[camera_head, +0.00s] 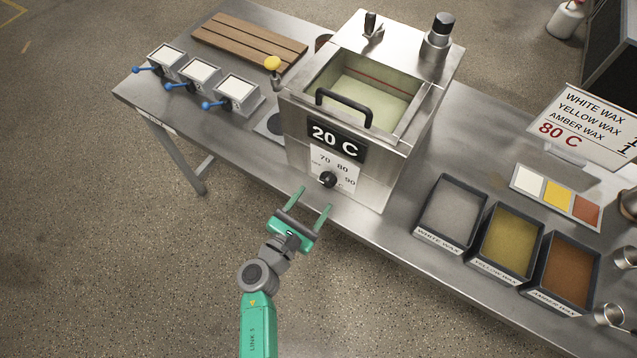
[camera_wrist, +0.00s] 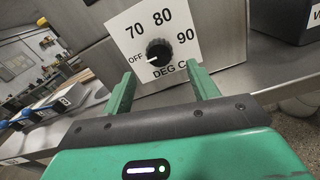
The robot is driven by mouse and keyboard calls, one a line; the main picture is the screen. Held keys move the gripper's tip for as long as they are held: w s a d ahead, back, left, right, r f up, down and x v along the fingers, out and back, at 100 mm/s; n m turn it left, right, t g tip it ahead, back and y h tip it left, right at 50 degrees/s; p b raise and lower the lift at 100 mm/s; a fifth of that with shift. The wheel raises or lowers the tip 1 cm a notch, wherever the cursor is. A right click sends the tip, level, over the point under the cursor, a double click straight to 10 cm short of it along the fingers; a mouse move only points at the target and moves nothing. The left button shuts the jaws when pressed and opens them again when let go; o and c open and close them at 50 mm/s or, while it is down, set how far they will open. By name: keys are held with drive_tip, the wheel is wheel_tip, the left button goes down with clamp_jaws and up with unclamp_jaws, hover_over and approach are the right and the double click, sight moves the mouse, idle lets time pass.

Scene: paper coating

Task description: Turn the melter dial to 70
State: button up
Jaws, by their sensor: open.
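The melter (camera_head: 385,150) is a steel box on the table with a display (camera_head: 337,139) reading 20 C. Below the display is a white dial plate marked OFF, 70, 80, 90 and DEG C, clear in the wrist view (camera_wrist: 187,22). The black melter dial (camera_head: 328,180) sits on this plate; in the wrist view the dial (camera_wrist: 158,52) has its white pointer toward OFF. My gripper (camera_head: 315,199) is open and empty in front of the dial, with its green fingers apart. In the wrist view the fingertips (camera_wrist: 160,80) lie below and to either side of the dial, apparently not touching it.
A black handle (camera_head: 343,105) and a yellow-knobbed lever (camera_head: 272,64) project from the melter. Trays of white wax (camera_head: 452,212), yellow wax (camera_head: 507,240) and amber wax (camera_head: 566,270) stand to the right. A sign (camera_head: 590,125) shows 80 C. Several blue-handled units (camera_head: 238,90) stand left.

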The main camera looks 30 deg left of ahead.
sight(325, 184)
drive_tip(key=w, duration=0.4)
drive_tip(key=w+b, duration=0.1)
drive_tip(key=w, duration=0.1)
drive_tip(key=shift+w+d, duration=0.3)
drive_tip(key=shift+d, duration=0.05)
drive_tip(key=c, duration=1)
